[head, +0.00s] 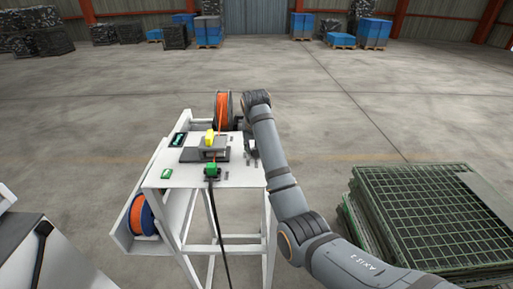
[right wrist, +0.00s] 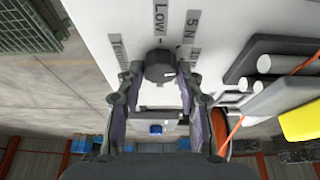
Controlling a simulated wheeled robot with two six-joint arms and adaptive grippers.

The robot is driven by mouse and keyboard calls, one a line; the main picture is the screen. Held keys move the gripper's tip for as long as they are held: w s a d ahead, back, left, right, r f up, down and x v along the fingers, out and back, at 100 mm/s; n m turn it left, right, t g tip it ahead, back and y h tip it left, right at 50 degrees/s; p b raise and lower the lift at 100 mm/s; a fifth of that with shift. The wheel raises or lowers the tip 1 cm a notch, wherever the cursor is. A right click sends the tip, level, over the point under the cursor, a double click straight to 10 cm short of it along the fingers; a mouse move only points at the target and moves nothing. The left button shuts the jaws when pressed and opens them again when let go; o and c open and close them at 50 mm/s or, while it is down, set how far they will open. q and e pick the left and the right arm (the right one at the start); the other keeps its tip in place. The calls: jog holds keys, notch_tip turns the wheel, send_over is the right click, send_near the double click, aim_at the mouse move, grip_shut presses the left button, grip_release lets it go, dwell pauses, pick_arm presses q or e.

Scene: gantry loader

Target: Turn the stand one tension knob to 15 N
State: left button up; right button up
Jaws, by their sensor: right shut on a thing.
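The stand (head: 165,180) is a white table-like frame in the head view. Its tension knob (right wrist: 160,62) is a dark round knob on the white panel in the right wrist view. Printed marks reading "Low" and "5 N" lie beside it; which value its pointer faces cannot be told. My right gripper (right wrist: 158,75) has a finger on each side of the knob and is shut on it. In the head view the right gripper (head: 251,147) is at the stand's right edge, and the arm hides part of it. My left gripper is not in view.
The stand carries an orange spool (head: 222,110) at the back, another orange spool (head: 142,215) at the left, a yellow block (head: 210,137) and a green-topped connector (head: 212,170) with a black cable. Green mesh crates (head: 425,215) stand at the right.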

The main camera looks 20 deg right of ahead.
jog(key=m+h, duration=0.1)
jog(key=m, duration=0.1)
jog(key=m+g, duration=0.1)
jog(key=m, duration=0.2)
jog(key=shift+w+a+r+m+h, duration=0.1)
jog(key=shift+a+m+h, duration=0.05)
jog(key=shift+m+h, duration=0.2)
jog(key=m+g, duration=0.1)
jog(key=m, duration=0.1)
jog(key=m+h, duration=0.1)
jog(key=m, duration=0.2)
jog(key=shift+w+g, duration=0.1)
jog(key=shift+g, duration=0.3)
jog(key=o, duration=1.2)
jog(key=shift+a+r, duration=0.1)
jog(key=shift+r, duration=0.05)
jog(key=v, duration=0.7)
jog(key=shift+a, duration=0.1)
